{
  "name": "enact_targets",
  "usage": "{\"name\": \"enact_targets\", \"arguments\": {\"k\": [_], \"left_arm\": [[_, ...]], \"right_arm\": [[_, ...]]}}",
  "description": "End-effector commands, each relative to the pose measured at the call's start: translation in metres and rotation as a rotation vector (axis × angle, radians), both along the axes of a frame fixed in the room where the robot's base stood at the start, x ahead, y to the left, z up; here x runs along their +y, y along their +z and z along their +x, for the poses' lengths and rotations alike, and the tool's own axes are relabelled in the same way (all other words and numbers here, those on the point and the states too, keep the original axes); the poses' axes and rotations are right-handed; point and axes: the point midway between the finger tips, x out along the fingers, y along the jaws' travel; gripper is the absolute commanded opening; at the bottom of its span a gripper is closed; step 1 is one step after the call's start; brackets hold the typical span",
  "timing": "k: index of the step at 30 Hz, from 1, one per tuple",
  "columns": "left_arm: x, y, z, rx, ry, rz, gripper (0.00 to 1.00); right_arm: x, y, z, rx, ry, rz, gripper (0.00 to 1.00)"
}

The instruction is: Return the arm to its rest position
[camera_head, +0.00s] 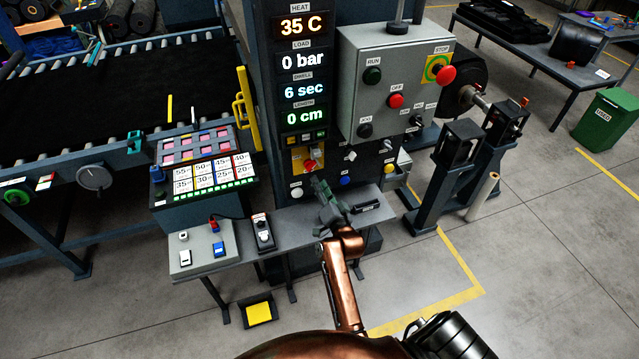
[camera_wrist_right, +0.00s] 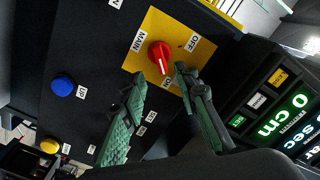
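My right arm (camera_head: 343,285), copper-coloured, reaches forward from the bottom of the head view to the front of the press. Its green-grey gripper (camera_head: 318,186) is just in front of the panel, below the red main switch (camera_head: 309,165). In the right wrist view, the two fingers of the gripper (camera_wrist_right: 160,73) are spread apart with nothing between them. The red knob (camera_wrist_right: 160,55) on its yellow plate (camera_wrist_right: 185,32) shows just beyond the fingertips; a gap or contact is hard to judge. My left gripper is not in view.
A grey control box (camera_head: 390,85) juts out above the gripper. The narrow shelf (camera_head: 290,228) below holds a small black pedestal switch (camera_head: 262,232). A roller conveyor (camera_head: 60,165) is at left, a roll stand (camera_head: 455,165) at right. Open floor (camera_head: 540,260) lies at lower right.

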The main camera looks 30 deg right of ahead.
Motion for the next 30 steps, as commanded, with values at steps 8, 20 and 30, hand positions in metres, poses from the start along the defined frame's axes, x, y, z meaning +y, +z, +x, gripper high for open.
{"name": "enact_targets", "arguments": {"k": [8, 20, 30], "left_arm": [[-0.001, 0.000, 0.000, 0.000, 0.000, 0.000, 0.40], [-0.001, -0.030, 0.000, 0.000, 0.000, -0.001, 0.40], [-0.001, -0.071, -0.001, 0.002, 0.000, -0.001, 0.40]], "right_arm": [[0.000, 0.000, 0.000, 0.000, 0.000, -0.001, 0.28], [0.031, -0.152, -0.007, 0.222, 0.077, -0.080, 0.28], [0.075, -0.386, -0.080, 0.573, 0.232, -0.227, 0.28]]}}
